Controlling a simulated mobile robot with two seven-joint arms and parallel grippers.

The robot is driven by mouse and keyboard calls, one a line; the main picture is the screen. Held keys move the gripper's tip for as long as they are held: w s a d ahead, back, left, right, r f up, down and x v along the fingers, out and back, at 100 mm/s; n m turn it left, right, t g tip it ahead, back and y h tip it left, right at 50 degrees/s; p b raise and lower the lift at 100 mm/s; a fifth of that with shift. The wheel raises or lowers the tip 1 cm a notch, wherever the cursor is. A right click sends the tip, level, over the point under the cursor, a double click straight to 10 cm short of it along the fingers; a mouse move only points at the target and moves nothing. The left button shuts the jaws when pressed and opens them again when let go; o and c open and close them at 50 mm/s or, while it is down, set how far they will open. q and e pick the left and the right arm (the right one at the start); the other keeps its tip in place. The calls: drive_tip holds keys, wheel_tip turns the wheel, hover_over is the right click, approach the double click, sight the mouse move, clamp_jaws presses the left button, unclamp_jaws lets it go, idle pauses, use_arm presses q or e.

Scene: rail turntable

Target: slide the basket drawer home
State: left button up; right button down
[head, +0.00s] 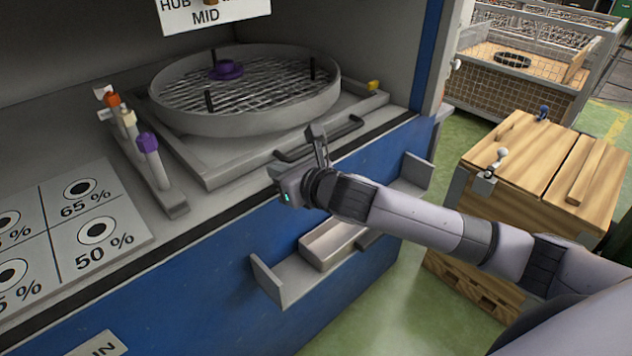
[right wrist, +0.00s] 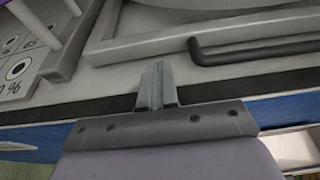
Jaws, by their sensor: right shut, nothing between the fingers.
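The basket drawer (head: 245,158) is a flat grey tray carrying a round mesh basket (head: 245,120) with a purple hub and upright black pegs. It lies on the cabinet's grey deck, its front side close to the black front edge. A dark bar handle (head: 345,131) runs along its front; it also shows in the right wrist view (right wrist: 255,54). My right gripper (head: 317,133) is shut and empty, at the cabinet's front edge by the handle. In the right wrist view its fingertips (right wrist: 157,75) lie left of and below the handle's near end. Contact cannot be told. My left gripper is out of view.
A rack with coloured-top posts (head: 150,160) stands left of the drawer, beside a percent-marked panel (head: 100,205). A sign (head: 213,12) hangs above. A grey shelf (head: 280,275) juts from the blue front below my arm. A wooden crate (head: 545,165) stands right.

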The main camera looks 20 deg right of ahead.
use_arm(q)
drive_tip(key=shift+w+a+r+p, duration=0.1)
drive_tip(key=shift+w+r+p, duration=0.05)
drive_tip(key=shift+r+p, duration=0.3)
use_arm(e)
drive_tip(key=v, duration=0.9)
